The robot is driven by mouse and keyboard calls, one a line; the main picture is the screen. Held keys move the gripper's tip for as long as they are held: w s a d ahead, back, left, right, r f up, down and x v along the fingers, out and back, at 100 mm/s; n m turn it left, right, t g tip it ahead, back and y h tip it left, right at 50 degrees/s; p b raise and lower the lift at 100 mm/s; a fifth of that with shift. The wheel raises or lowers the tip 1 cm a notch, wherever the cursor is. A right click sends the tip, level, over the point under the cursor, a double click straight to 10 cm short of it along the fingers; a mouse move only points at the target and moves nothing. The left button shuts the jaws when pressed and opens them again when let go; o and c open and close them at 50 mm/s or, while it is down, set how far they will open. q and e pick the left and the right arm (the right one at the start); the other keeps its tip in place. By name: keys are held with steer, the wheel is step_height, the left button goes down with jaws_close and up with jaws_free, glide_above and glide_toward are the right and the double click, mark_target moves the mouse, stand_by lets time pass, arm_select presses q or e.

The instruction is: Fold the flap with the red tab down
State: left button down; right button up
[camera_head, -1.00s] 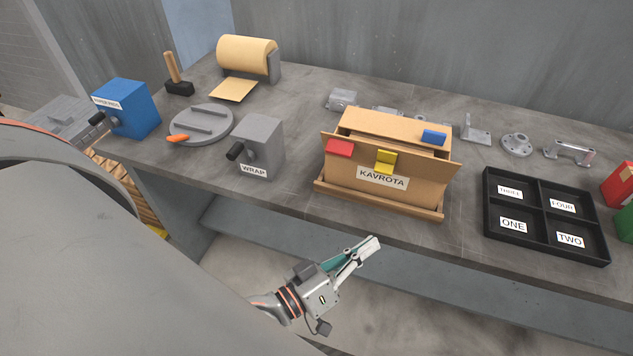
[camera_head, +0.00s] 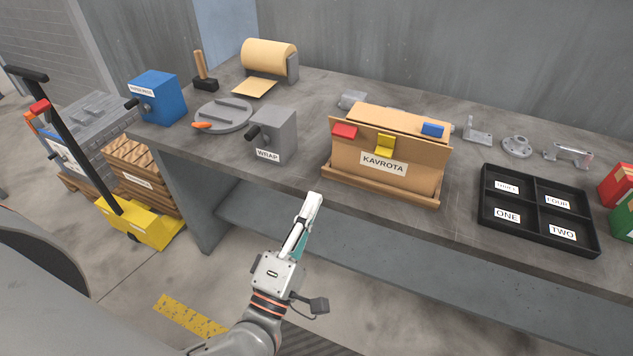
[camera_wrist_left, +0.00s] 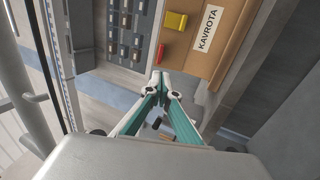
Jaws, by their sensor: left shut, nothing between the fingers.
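The exact lie of the red-tab flap is hard to tell. My left gripper (camera_head: 315,197) is shut and empty, in front of the box's lower left corner, apart from it. The left wrist view shows the fingertips (camera_wrist_left: 161,78) below the red tab (camera_wrist_left: 160,54) in the picture. My right gripper is not in view.
A grey WRAP box (camera_head: 278,133) with a crank stands left of the cardboard box. A black compartment tray (camera_head: 487,215) lies to its right, with metal parts behind. A yellow trolley (camera_head: 145,228) stands on the floor at left. The bench's front edge lies near my gripper.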

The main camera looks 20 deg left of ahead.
mark_target(341, 137)
arm_select(q)
steer(key=p+x, duration=0.2)
steer(key=x, duration=1.1)
steer(key=shift+w+r, duration=0.1)
